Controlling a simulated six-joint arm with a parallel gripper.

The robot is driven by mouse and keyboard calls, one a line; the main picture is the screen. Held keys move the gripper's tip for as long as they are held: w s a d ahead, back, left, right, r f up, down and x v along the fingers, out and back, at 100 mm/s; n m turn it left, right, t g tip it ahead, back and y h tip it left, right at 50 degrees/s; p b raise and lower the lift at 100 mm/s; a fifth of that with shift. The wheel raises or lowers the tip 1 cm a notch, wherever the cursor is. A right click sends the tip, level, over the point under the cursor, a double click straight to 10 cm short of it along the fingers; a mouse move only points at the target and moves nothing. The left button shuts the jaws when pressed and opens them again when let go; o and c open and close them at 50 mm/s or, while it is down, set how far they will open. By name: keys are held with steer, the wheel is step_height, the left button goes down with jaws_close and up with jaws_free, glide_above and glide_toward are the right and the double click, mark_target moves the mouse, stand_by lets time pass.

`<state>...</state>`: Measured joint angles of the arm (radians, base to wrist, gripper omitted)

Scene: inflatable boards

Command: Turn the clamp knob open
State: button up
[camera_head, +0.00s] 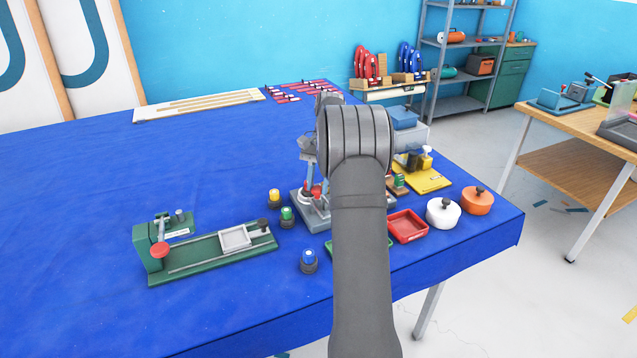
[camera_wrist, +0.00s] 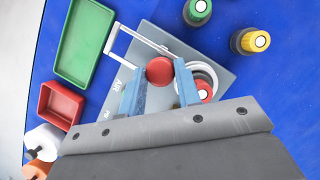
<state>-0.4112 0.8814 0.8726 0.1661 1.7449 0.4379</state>
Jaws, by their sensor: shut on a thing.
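A grey fixture plate (camera_wrist: 200,40) with printed lettering lies under my gripper (camera_wrist: 160,72) in the wrist view. A round red knob (camera_wrist: 160,70) sits between the two blue fingers, which are shut on it. A second red cap (camera_wrist: 205,88) inside a white ring is just right of the right finger. In the head view the grey fixture (camera_head: 312,218) stands mid-table with red parts on top, and my arm hides much of it. I cannot tell how far the knob is turned.
A green tray (camera_wrist: 84,42) and a red tray (camera_wrist: 59,106) lie left of the fixture in the wrist view. Green-capped (camera_wrist: 198,10) and yellow-capped (camera_wrist: 252,40) pieces stand right of it. A green jig (camera_head: 205,255) stands at left in the head view.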

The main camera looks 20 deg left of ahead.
steer(key=shift+n, duration=0.3)
steer(key=o, duration=0.9)
steer(key=shift+o, duration=0.2)
steer(key=v, duration=0.7)
steer(key=shift+r, duration=0.25)
steer(key=shift+w, duration=0.1)
steer(key=x, duration=0.7)
steer(key=shift+f, duration=0.25)
